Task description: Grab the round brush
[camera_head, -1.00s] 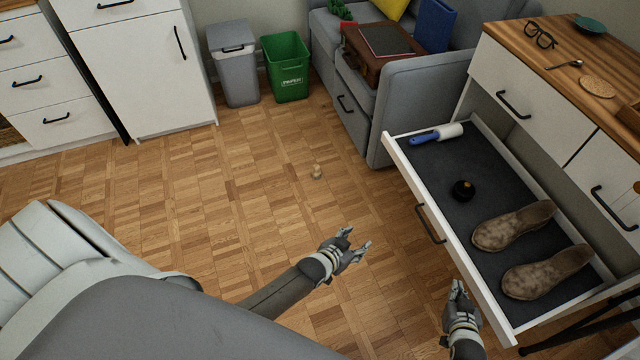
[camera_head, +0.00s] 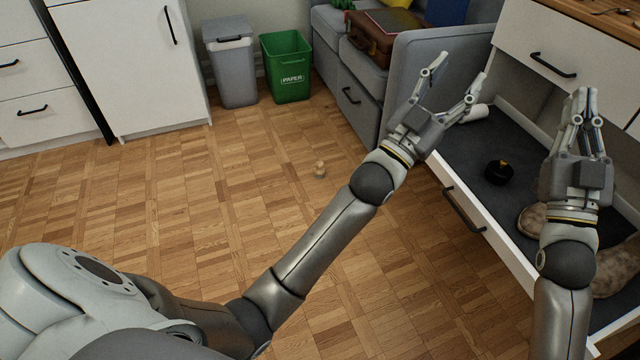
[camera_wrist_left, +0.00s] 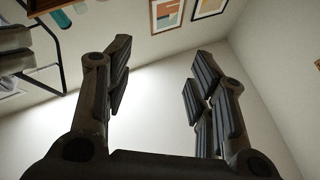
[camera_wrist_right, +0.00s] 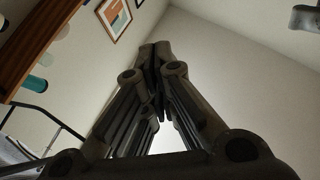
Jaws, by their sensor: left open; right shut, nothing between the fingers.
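The round brush (camera_head: 499,172) is a small dark round thing with a tan mark on top. It lies on the dark lining of the open drawer (camera_head: 475,214), between my two grippers in the head view. My left gripper (camera_head: 458,82) is open and empty, above the drawer's left end. It also shows open in the left wrist view (camera_wrist_left: 158,85). My right gripper (camera_head: 580,95) is shut and empty, raised over the drawer to the right of the brush. Its fingers meet in the right wrist view (camera_wrist_right: 155,52). Neither gripper touches the brush.
A white lint roller (camera_head: 477,112) lies in the drawer, partly behind my left gripper. Brown slippers (camera_head: 612,265) lie at the near right, partly hidden by my right arm. The cabinet (camera_head: 600,75) rises behind the drawer.

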